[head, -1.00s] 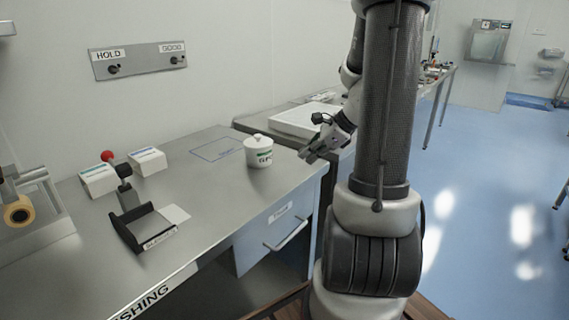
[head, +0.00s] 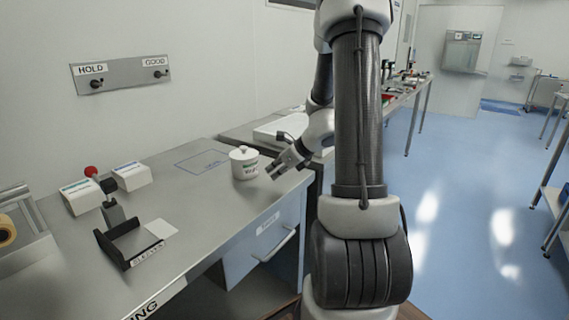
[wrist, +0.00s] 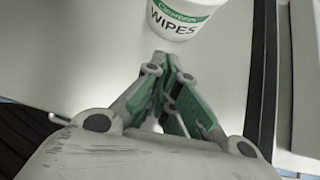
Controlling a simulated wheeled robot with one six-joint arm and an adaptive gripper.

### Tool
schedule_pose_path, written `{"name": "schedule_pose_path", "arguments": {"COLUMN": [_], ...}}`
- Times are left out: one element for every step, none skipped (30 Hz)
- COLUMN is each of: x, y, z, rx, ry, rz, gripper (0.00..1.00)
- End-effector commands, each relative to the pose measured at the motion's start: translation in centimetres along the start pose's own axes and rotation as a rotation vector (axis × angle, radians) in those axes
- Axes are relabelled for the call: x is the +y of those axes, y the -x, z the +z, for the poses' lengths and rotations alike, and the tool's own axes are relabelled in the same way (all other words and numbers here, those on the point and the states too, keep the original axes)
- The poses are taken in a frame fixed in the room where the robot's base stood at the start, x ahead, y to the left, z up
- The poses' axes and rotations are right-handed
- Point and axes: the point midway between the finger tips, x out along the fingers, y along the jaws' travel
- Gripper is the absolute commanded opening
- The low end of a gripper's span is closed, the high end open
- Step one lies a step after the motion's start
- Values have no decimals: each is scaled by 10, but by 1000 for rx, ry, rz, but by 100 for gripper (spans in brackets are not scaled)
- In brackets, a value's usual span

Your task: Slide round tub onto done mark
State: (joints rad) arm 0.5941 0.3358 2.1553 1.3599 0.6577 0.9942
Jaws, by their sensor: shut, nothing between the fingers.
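The round tub (head: 244,163) is white with a lid and a knob, and stands upright on the steel table near its right edge. In the wrist view the tub (wrist: 183,18) shows a green band and the word WIPES, just beyond my fingertips. My gripper (head: 271,174) is shut and empty, low over the table edge to the right of the tub. In the wrist view the closed fingertips (wrist: 160,58) look slightly apart from the tub; contact cannot be told. A blue-outlined rectangle (head: 203,161) with small unreadable lettering lies on the table left of the tub.
Two white boxes (head: 131,176), a red knob (head: 91,171) and a black holder (head: 128,243) stand on the left of the table. A HOLD/GOOD panel (head: 121,74) is on the wall. Bare tabletop lies between tub and outlined rectangle.

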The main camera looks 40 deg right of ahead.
Motion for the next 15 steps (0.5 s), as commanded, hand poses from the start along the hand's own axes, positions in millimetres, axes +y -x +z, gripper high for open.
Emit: {"name": "schedule_pose_path", "arguments": {"x": [1, 0, 1, 1, 1, 0, 0, 0, 0, 0, 0, 0, 0, 0, 0], "y": [-11, -14, -18, -21, -23, -26, -29, -30, -32, -33, -34, -34, -35, -35, -35], "z": [-1, 6, 11, 14, 16, 20, 22, 23, 25, 26, 27, 28, 28, 29, 29], "rx": [2, 0, -1, 0, 0, 0, 0, 0, 0, 0, 0, 0, 0, 0, 0], "ry": [-1, 3, 5, 4, 3, 3, 3, 3, 2, 1, 1, 1, 1, 1, 1], "rz": [3, 2, 2, 2, 1, 1, 1, 1, 1, 1, 1, 0, 0, 0, 0], "gripper": [0, 0, 0, 0, 0, 0, 0, 0, 0, 0, 0, 0, 0, 0, 0]}}
